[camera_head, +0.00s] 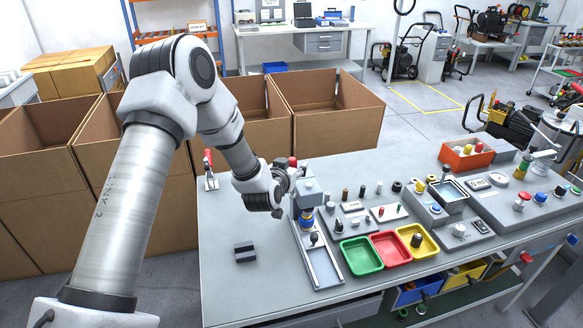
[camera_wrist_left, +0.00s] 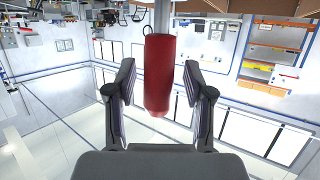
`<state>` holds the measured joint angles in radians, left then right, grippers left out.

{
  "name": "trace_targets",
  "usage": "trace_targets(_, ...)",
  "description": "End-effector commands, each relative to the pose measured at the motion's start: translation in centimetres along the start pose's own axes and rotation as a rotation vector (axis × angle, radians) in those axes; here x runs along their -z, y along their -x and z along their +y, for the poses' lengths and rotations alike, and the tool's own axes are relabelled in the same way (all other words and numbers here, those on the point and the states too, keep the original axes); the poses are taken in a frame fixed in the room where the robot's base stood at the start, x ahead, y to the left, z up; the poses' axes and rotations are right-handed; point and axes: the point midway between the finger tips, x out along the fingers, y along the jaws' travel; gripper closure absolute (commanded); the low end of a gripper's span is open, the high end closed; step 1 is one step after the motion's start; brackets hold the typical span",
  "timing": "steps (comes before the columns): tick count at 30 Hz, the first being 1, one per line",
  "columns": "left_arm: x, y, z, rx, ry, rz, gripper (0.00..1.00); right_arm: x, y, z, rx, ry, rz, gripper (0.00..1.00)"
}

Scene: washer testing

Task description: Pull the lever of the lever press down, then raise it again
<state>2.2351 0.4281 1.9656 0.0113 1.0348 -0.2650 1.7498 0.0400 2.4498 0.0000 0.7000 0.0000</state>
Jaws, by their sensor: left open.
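The lever press (camera_head: 309,192) stands on the grey table, with a grey head, a blue and yellow part below it and a long base plate. The red grip of its lever (camera_head: 292,162) shows at the top, beside the press head. My left gripper (camera_head: 287,176) is at this grip, and its fingers partly hide the lever. In the left wrist view, the red grip (camera_wrist_left: 160,65) stands between the two fingers of my open left gripper (camera_wrist_left: 158,90), with a gap on both sides. The lever's lower arm is hidden. My right gripper is not in view.
Green (camera_head: 361,257), red (camera_head: 390,249) and yellow (camera_head: 416,240) trays lie right of the press. A red-handled clamp (camera_head: 209,168) stands at the table's back left. A dark block (camera_head: 244,252) lies in front. Cardboard boxes (camera_head: 330,112) stand behind. The table's front left is mostly clear.

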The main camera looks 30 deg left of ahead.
Motion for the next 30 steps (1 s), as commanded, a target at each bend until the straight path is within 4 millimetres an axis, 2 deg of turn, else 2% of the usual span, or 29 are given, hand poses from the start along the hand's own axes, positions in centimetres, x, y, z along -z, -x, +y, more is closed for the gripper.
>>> trace_targets(5,0.1,1.7,0.0,0.0,0.002,-0.001,0.47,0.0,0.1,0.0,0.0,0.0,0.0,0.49)
trace_targets(12,-0.1,7.7,0.0,-0.001,0.004,-0.005,0.47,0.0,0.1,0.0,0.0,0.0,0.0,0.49)
trace_targets(18,-0.2,11.1,-0.1,-0.001,0.003,-0.006,0.47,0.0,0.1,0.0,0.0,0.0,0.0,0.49)
trace_targets(30,-0.2,11.6,-0.1,0.0,0.001,-0.005,0.47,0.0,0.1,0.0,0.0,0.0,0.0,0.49)
